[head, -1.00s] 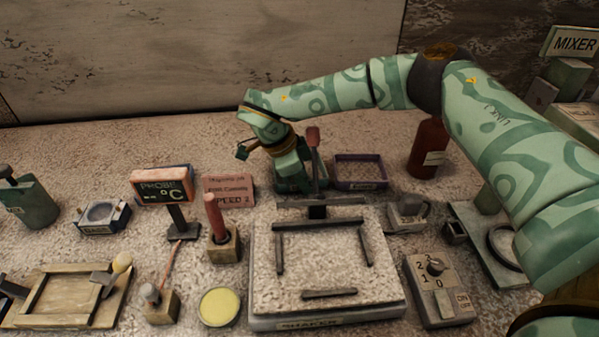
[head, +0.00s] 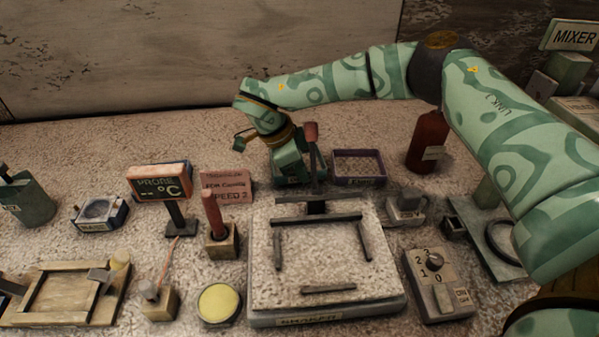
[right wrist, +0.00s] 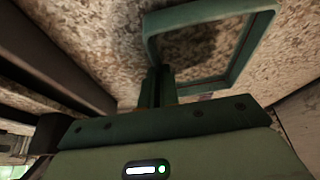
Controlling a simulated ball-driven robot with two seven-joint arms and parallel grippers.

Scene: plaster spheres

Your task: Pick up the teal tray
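The teal tray (right wrist: 243,55) shows in the right wrist view as a shallow frame with raised walls, just beyond my fingers. My right gripper (right wrist: 160,85) has its fingers close together at the tray's near wall, by a corner, and looks shut on that wall. In the head view my right gripper (head: 291,160) is behind the shaker's upright post, left of the purple tray. It and the post hide most of the teal tray there. I cannot tell clearly whether the tray is off the table. My left gripper is not in view.
The shaker (head: 325,290) stands just in front, with a red-knobbed post (head: 313,160) close to my gripper. A purple tray (head: 358,167) is to the right, a speed sign (head: 226,187) to the left. A red bottle (head: 427,140) stands further right. The table behind is clear.

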